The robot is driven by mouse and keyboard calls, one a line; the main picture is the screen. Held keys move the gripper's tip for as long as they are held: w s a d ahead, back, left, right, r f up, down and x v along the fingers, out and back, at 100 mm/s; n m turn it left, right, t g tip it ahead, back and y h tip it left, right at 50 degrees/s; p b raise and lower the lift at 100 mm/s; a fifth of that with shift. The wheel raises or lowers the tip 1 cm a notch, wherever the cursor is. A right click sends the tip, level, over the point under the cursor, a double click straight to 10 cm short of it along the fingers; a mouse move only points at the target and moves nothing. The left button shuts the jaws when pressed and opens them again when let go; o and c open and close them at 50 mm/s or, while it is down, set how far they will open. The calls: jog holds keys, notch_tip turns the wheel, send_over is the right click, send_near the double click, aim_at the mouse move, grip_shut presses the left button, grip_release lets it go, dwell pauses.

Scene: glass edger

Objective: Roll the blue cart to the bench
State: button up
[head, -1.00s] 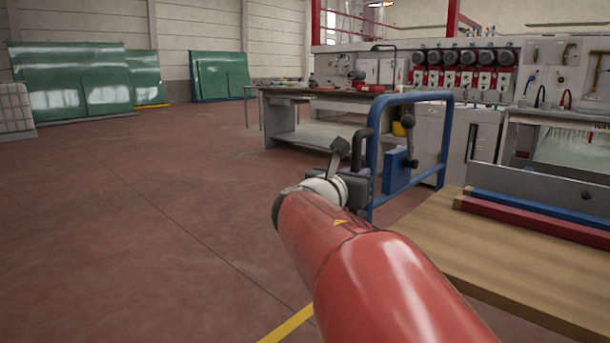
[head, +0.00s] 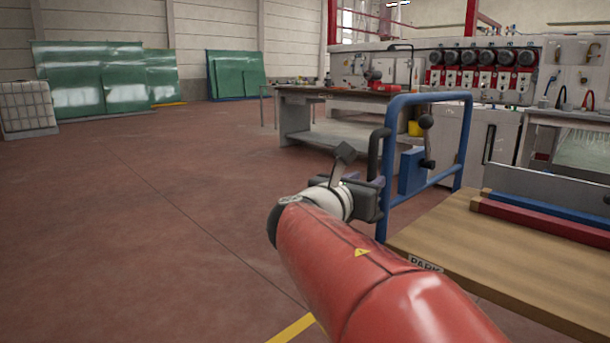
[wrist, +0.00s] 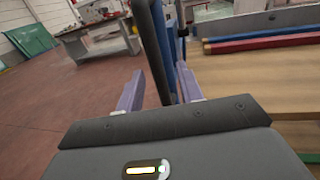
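A black upright grip bar (head: 376,155) is fixed to the frame's left side; in the wrist view the bar (wrist: 152,50) runs between my fingers. My gripper (wrist: 160,72) looks open, with gaps between the bar and the fingers. In the head view my wrist hides much of my gripper (head: 368,196). A lever with black knobs (head: 427,140) is on a blue box on the frame. The grey bench (head: 297,118) stands beyond the cart.
Blue and red bars (head: 540,225) lie on the deck. A long machine (head: 500,75) stands behind the bench and to its right. Green glass panels (head: 95,78) and a white caged tank (head: 27,108) stand far left. The red floor (head: 150,200) between is clear.

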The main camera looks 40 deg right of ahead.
jog(key=v, duration=0.3)
jog(key=shift+f, duration=0.1)
dwell(0.4)
jog(key=s+a+f+m+y+p, duration=0.2)
jog(key=s+a+f+m+y, duration=0.1)
jog(key=a+f+m+y, duration=0.9)
jog(key=s+a+f+m+y, duration=0.1)
jog(key=a+f+m, duration=0.3)
jog(key=a, duration=0.4)
jog(key=s+a+f+m+y+p, duration=0.1)
jog(key=a+f+m+y, duration=0.3)
jog(key=a, duration=0.4)
jog(key=shift+s+a+f+m+t, duration=0.2)
jog(key=shift+s+f+m+t, duration=0.1)
jog(key=shift+s+m, duration=0.2)
jog(key=shift+d+r, duration=0.1)
